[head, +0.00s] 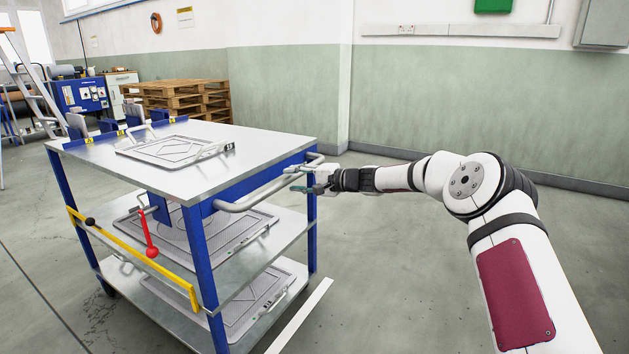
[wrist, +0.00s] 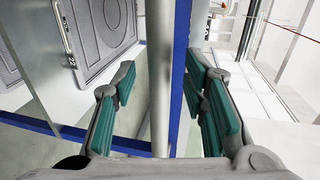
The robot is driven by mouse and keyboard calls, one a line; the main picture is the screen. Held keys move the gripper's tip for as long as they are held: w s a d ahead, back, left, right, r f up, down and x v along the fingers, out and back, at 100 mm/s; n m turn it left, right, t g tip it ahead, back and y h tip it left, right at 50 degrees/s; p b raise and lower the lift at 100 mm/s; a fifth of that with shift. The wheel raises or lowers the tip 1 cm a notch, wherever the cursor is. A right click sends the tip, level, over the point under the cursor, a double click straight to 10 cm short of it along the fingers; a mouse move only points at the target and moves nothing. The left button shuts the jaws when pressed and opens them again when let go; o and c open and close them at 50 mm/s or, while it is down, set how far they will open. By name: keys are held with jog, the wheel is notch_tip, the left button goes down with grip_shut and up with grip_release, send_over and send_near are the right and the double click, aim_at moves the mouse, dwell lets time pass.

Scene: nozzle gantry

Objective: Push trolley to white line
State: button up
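The trolley (head: 270,140) is a blue-framed cart with a metal top and lower shelves, standing upright on the floor. Its grey tubular push handle (head: 262,196) runs along the right-hand end. My gripper (head: 303,181) is at the far part of this handle. In the wrist view the handle bar (wrist: 160,60) passes between the two green-padded fingers, with gaps visible on both sides, so my gripper (wrist: 168,95) looks open around it. The white line (head: 300,318) is on the floor just right of the trolley's near end; part is hidden by the trolley.
Grey panels (head: 178,150) lie on the trolley's shelves. Wooden pallets (head: 180,97) and a blue machine (head: 82,95) stand behind. Floor to the right is clear up to the wall.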

jog(key=v, duration=0.9)
jog(key=shift+a, duration=0.1)
